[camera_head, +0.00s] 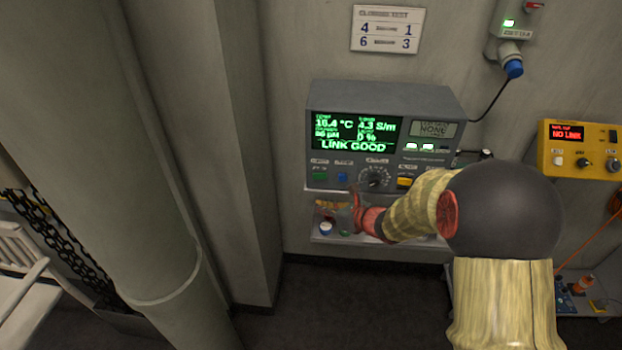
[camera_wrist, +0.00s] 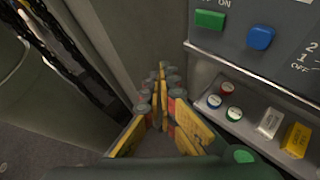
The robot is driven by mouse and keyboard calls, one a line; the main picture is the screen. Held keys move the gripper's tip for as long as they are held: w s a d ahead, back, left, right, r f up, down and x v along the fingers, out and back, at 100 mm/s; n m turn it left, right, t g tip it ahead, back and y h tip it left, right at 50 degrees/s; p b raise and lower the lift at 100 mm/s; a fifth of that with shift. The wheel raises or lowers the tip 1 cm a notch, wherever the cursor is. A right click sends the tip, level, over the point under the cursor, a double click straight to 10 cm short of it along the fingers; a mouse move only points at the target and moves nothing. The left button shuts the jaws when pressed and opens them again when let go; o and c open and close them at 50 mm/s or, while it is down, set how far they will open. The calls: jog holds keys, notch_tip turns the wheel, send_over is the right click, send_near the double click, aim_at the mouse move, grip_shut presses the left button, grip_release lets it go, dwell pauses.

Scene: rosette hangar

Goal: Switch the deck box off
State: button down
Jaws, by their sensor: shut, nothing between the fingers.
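The deck box appears to be the grey box (camera_head: 455,105) on the wall, its green screen (camera_head: 355,133) lit and reading LINK GOOD. On its lower front are a green button (camera_head: 320,176), a blue button (camera_head: 342,177), a round dial knob (camera_head: 375,178) and a yellow control (camera_head: 405,182). The wrist view shows the green button (camera_wrist: 210,19), the blue button (camera_wrist: 260,37) and OFF, 1 and 2 marks; the knob is outside that view. My gripper (camera_head: 357,200) is shut and empty, just below the front panel; its fingers (camera_wrist: 163,85) point left of the buttons.
A shelf (camera_head: 322,239) below the box holds small capped items (camera_wrist: 228,88) and a yellow block (camera_wrist: 296,140). A yellow box (camera_head: 590,135) reading NO LINK hangs at right. A thick grey pipe (camera_head: 130,150) stands at left. A cable runs to a wall socket (camera_head: 510,55).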

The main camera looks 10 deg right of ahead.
aim_at(319, 176)
jog(key=shift+w+d+m, duration=0.2)
jog(key=shift+d+m, duration=0.15)
jog(key=shift+m, duration=0.45)
jog(key=shift+w+d+p, duration=0.25)
jog(key=shift+w, duration=1.2)
jog(key=shift+w+d+p, duration=0.2)
jog(key=shift+w+d, duration=0.05)
jog(key=shift+w, duration=1.2)
jog(key=shift+w+d+p, duration=0.25)
jog(key=shift+w, duration=1.2)
jog(key=shift+w, duration=0.1)
jog(key=shift+w+r, duration=0.1)
jog(key=shift+w, duration=0.2)
jog(key=shift+w+d+r, duration=0.1)
jog(key=shift+s, duration=0.45)
